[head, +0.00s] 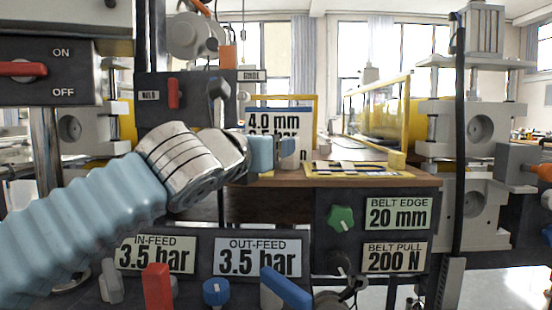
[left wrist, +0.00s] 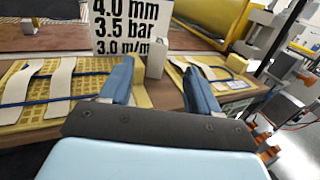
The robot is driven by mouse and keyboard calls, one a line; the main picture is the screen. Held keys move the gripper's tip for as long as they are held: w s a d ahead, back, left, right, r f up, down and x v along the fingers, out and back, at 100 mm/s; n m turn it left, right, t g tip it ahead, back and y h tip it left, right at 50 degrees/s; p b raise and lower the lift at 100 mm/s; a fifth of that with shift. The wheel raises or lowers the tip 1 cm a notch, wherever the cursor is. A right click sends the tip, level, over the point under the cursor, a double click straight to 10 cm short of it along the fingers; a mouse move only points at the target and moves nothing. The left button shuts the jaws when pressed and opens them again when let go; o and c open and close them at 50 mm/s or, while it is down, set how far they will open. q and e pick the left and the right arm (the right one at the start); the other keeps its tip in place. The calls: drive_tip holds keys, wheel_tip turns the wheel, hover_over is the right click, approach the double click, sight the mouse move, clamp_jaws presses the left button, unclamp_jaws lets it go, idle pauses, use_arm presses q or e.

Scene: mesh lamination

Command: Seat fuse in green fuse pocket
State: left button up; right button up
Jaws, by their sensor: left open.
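My left gripper (head: 280,150) reaches in from the left in the head view, at the height of the wooden bench top. In the left wrist view its two blue fingers are apart, and the gripper (left wrist: 159,70) is open. A small pale upright block (left wrist: 155,58) stands beyond and between the fingertips, in front of the white card; I cannot tell what it is. No fuse can be made out for certain in either view. A green star-shaped knob or cap (head: 341,219) sits on the dark front panel below the bench; I cannot tell whether it is the fuse pocket.
A white card (head: 262,118) reading 4.0 mm stands on the bench. Yellow mesh pieces with pale strips (left wrist: 40,90) lie either side of the gripper. The front panel carries several labels, a red lever (head: 158,286) and a blue lever (head: 286,288). A black post (head: 457,150) rises at right.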

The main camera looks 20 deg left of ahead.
use_arm(q)
drive_tip(key=w, duration=0.5)
drive_tip(key=shift+w+d+p, duration=0.3)
drive_tip(key=shift+w, duration=0.1)
drive_tip(key=w, duration=0.3)
drive_tip(key=w+p, duration=0.1)
drive_tip(key=w, duration=0.1)
drive_tip(key=shift+w+d, duration=0.2)
drive_tip(key=shift+d, duration=0.05)
drive_tip(key=shift+c, duration=0.2)
drive_tip(key=shift+r, duration=0.1)
clamp_jaws()
